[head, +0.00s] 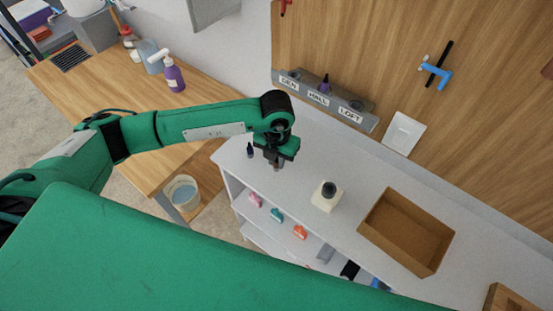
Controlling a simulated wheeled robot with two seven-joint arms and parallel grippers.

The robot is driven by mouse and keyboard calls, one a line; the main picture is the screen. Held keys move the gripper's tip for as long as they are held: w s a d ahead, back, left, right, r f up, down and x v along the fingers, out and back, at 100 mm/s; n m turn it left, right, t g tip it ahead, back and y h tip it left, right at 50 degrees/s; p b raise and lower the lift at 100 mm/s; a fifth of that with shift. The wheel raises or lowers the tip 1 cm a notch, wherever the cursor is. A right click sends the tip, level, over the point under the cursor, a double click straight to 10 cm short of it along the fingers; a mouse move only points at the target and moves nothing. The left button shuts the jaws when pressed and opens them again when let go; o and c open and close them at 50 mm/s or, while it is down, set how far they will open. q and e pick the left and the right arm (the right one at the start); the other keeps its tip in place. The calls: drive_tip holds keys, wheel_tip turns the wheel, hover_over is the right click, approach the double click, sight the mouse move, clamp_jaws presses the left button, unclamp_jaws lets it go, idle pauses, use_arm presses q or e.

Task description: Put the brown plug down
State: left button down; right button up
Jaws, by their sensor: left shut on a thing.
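My left gripper (276,160) reaches in from the left, pointing down over the white shelf top (295,205). It is shut on a small brownish thing, which looks like the brown plug (276,167), mostly hidden between the fingers. I cannot tell whether the plug touches the shelf top. A grey strip (360,117) on the wall behind has sockets labelled DEN, HALL and LOFT. A purple plug (325,85) stands at HALL. A dark blue plug (250,150) stands on the shelf top, left of the gripper. My right gripper is not in view.
A cream block with a dark round top (325,202) and an open brown box (432,268) stand right of the gripper. A wooden block (508,300) is at the lower right corner. Small coloured things lie on the shelves below. Shelf top around the gripper is partly clear.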

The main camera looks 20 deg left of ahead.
use_arm(q)
drive_tip(key=shift+f, duration=0.9)
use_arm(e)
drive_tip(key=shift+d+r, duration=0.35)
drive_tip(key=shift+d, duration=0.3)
use_arm(q)
drive_tip(key=shift+f, duration=0.2)
drive_tip(key=c, duration=1.4)
unclamp_jaws()
drive_tip(key=shift+o, duration=0.2)
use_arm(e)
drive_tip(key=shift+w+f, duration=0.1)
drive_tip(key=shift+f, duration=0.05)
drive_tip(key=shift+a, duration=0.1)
